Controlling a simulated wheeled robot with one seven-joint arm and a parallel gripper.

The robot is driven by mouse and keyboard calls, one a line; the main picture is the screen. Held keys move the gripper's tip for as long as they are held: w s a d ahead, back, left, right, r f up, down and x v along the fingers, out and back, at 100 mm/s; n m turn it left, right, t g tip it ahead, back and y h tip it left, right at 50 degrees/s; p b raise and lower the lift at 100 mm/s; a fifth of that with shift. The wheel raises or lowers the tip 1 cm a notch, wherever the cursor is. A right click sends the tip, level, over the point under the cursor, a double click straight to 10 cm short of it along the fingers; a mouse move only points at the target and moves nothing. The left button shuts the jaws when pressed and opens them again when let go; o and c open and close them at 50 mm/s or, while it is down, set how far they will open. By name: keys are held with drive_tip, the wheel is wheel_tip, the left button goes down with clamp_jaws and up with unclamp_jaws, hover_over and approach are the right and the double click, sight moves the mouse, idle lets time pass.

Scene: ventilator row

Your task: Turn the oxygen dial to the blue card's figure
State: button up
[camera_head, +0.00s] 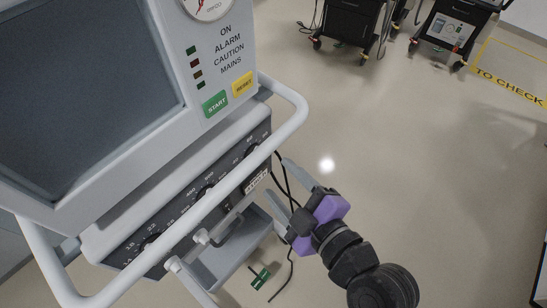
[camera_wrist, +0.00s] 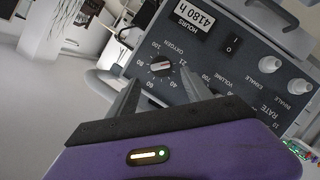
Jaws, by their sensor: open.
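The oxygen dial (camera_wrist: 161,68) is a small dark round knob on the ventilator's grey panel, with OXYGEN printed beside it and figures from 21 to 100 around it. A pale and reddish mark crosses the knob; I cannot tell surely which figure it points at. My gripper (camera_wrist: 157,80) is open and empty. Its two grey fingers point at the panel, with the dial between and beyond their tips, apparently not touched. In the head view my gripper (camera_head: 281,194) is at the panel's right end, beside the white rail. The blue card is not seen in either view.
The white rail (camera_head: 289,98) runs in front of the dial panel (camera_head: 196,197). More knobs, labelled inhale (camera_wrist: 299,87) and exhale (camera_wrist: 268,65), and a switch (camera_wrist: 232,44) are near the dial. Black cables (camera_head: 289,190) hang close to my gripper. Open floor lies to the right.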

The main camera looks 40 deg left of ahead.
drive_tip(key=p+x, duration=0.1)
drive_tip(key=x, duration=0.6)
drive_tip(key=shift+a, duration=0.15)
clamp_jaws()
drive_tip(key=shift+w, duration=0.1)
drive_tip(key=shift+p, duration=0.3)
